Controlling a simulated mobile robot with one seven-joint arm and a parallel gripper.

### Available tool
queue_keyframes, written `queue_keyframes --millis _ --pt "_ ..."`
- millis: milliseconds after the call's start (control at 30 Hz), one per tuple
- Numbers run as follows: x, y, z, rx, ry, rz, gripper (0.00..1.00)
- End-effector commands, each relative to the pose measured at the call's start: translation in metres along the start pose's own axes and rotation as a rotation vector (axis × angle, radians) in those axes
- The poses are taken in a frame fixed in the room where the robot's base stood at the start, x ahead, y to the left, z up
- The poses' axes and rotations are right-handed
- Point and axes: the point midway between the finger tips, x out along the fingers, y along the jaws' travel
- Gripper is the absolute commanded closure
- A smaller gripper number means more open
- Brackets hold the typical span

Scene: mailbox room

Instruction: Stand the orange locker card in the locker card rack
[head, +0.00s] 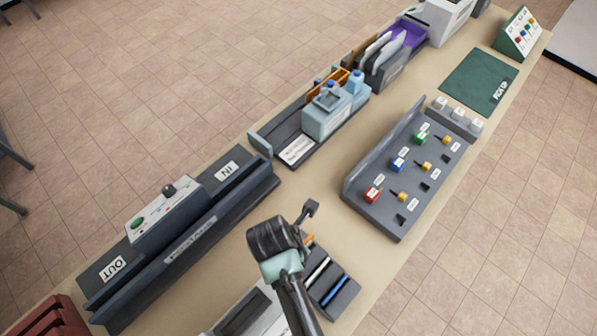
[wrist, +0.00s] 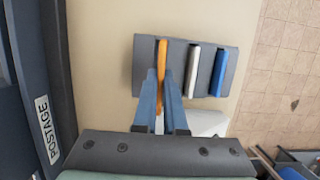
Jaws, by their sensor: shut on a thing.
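The orange locker card (wrist: 162,64) shows edge-on in the wrist view. My gripper (wrist: 161,78) is shut on it, with a blue finger on each side. The card lines up with the left slot of the grey locker card rack (wrist: 146,78), left of a white card (wrist: 193,70) and a blue card (wrist: 218,72) standing there. I cannot tell how deep the orange card sits in the slot. In the head view, the rack (head: 345,296) is beside my wrist, and a bit of orange (head: 308,238) shows; my fingertips are hidden there.
The dark postage unit (head: 190,240) with IN and OUT labels runs along the left; its POSTAGE label (wrist: 46,130) shows in the wrist view. A grey panel with colored keyed blocks (head: 400,180) stands right of my gripper. Bare counter (head: 310,180) lies between them.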

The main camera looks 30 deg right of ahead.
Motion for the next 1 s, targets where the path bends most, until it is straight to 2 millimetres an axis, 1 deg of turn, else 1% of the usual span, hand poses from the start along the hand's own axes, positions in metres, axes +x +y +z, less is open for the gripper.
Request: queue_keyframes --millis 167,500,867,1000 --pt "0.006 0.000 -0.002 0.000 0.000 0.001 1.00" --pt "0.025 0.000 -0.007 0.001 0.000 0.000 1.00" --pt "0.025 0.000 -0.007 0.000 0.000 0.001 1.00" --pt "0.031 0.000 -0.009 0.000 0.000 0.001 1.00"
